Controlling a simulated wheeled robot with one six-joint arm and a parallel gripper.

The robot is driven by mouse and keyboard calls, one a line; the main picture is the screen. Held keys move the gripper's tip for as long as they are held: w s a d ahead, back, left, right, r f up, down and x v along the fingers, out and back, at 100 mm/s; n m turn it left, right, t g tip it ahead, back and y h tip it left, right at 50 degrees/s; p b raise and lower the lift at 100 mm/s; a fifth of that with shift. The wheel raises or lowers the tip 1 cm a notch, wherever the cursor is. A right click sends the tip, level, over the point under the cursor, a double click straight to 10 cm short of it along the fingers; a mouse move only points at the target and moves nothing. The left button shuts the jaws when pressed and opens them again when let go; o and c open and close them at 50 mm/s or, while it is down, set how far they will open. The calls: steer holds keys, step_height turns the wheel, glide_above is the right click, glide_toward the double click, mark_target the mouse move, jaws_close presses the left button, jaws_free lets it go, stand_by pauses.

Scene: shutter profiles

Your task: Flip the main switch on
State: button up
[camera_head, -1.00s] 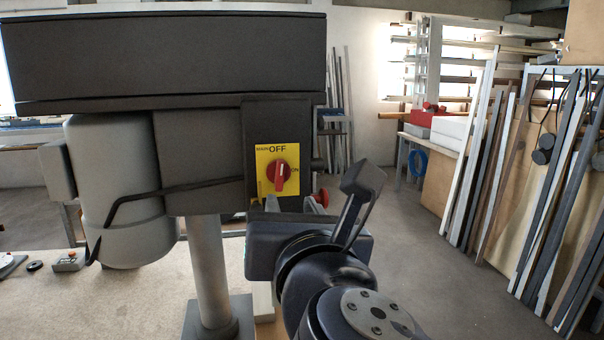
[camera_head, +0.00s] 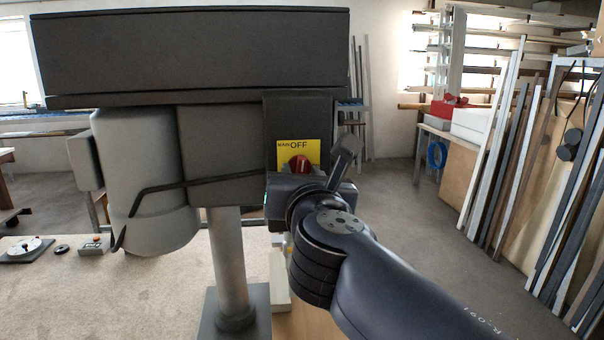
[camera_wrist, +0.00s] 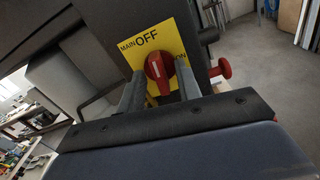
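The main switch is a red rotary knob (camera_head: 300,164) on a yellow plate (camera_head: 285,150) on the dark drill-press housing. The plate reads MAIN and OFF at the top; ON shows at its right in the wrist view. The knob's white mark points up toward OFF. In the wrist view my gripper (camera_wrist: 159,74) is open, with one grey finger on each side of the red knob (camera_wrist: 158,68). I cannot tell whether either finger touches it.
A red button (camera_wrist: 224,68) sticks out right of the switch. The grey column (camera_head: 229,260) stands below the housing, left of my arm. A small switch box (camera_head: 95,244) and a round part lie on the bench. Profiles lean at the right; the floor between is clear.

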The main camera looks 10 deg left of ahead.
steer(key=shift+c, duration=0.3)
jaws_close()
stand_by(0.4)
steer(key=shift+f+m+b, duration=0.1)
steer(key=shift+m+b, duration=5.55)
steer(key=shift+m, duration=2.55)
steer(key=shift+o, duration=0.3)
jaws_free()
